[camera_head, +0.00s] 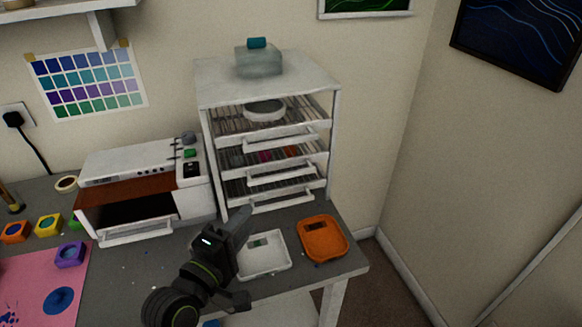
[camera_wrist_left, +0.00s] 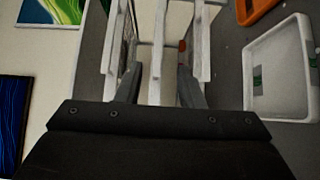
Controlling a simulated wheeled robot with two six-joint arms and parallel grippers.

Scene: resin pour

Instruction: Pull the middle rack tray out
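The white rack (camera_head: 335,150) stands at the back of the table with three trays stacked in it, each with a white front handle. The middle rack tray (camera_head: 283,177) is in its slot, with pink and red items showing inside. My left gripper (camera_head: 243,222) is in front of the rack, below and left of the middle handle in the head view. In the left wrist view its fingers (camera_wrist_left: 160,75) are open, and the middle of three white handle bars (camera_wrist_left: 158,45) shows between them. I cannot tell whether they touch it. My right gripper is not in view.
A white oven (camera_head: 135,160) stands left of the rack. A glass container with a teal lid (camera_head: 258,60) is on top of the rack. A wall closes the right side.

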